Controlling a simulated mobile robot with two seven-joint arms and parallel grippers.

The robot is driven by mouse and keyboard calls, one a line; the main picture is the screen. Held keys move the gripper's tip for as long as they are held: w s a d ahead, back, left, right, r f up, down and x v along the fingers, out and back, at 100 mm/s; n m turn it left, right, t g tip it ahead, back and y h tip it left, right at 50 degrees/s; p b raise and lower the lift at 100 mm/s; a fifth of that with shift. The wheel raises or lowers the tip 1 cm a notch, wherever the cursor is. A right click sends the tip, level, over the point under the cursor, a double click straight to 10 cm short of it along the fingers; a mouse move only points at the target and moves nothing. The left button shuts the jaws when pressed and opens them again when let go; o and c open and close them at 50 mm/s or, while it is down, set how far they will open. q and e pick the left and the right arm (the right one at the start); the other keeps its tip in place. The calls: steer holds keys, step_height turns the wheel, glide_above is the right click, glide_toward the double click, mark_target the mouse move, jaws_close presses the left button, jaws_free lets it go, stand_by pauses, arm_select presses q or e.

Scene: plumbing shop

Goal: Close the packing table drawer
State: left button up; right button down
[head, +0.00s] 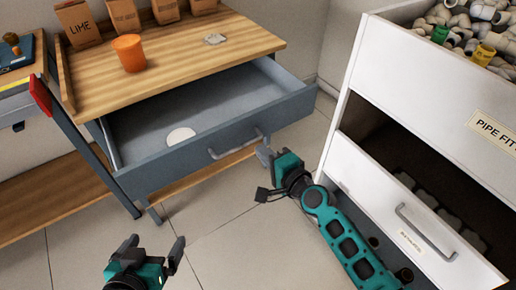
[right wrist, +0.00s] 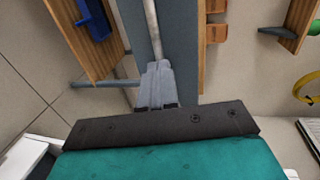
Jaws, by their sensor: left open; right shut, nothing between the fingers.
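The packing table (head: 185,55) has a wooden top, and its blue-grey drawer (head: 150,175) is pulled well open. A white rounded item (head: 180,135) lies inside the drawer. The grey bar handle (head: 236,146) is on the drawer front. My right gripper (head: 264,155) is shut and empty, close by the handle's right end. In the right wrist view its fingers (right wrist: 156,82) point at the drawer front (right wrist: 180,45) beside the handle (right wrist: 153,30); I cannot tell whether they touch. My left gripper (head: 156,246) is open and empty, low in front of the table.
An orange cup (head: 129,53), several brown bags (head: 78,24) and a small grey item (head: 214,39) are on the tabletop. A white pipe-fittings cabinet (head: 425,85) with an open lower drawer (head: 395,210) stands at the right. The floor between is clear.

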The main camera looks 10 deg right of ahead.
mark_target(252, 142)
arm_select(q)
steer(key=shift+s+f, duration=0.15)
steer(key=shift+f, duration=0.25)
arm_select(e)
steer(key=x, duration=0.3)
arm_select(q)
steer(key=shift+d, duration=0.1)
